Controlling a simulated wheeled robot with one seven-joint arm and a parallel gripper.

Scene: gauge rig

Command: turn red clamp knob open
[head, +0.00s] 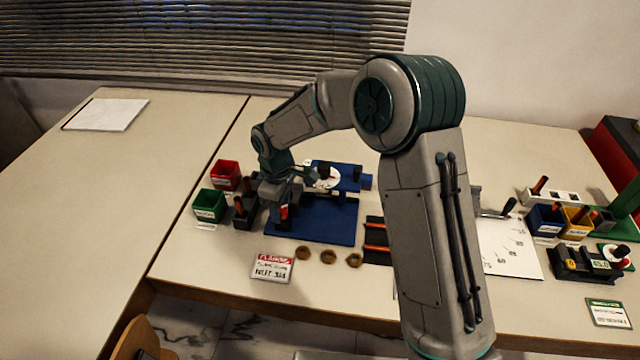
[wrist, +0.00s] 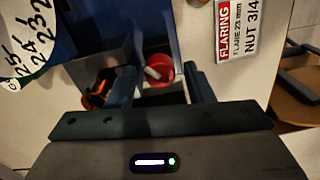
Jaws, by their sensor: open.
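The red clamp knob (wrist: 160,72) has a pale bar across it and shows in the wrist view, at the edge of the blue rig (wrist: 104,22). My gripper (wrist: 158,84) is open, with one dark finger on each side of the knob. I cannot tell whether either finger touches it. In the head view my gripper (head: 283,203) is low at the left end of the blue rig (head: 325,222). A small red part (head: 284,213) shows there, and the gripper hides much around it.
A red bin (head: 225,176), a green bin (head: 209,205) and a black holder (head: 244,216) stand left of the rig. The flaring sign (head: 271,267) and three brass nuts (head: 328,257) lie in front. A white dial (wrist: 22,45) is at the wrist view's left.

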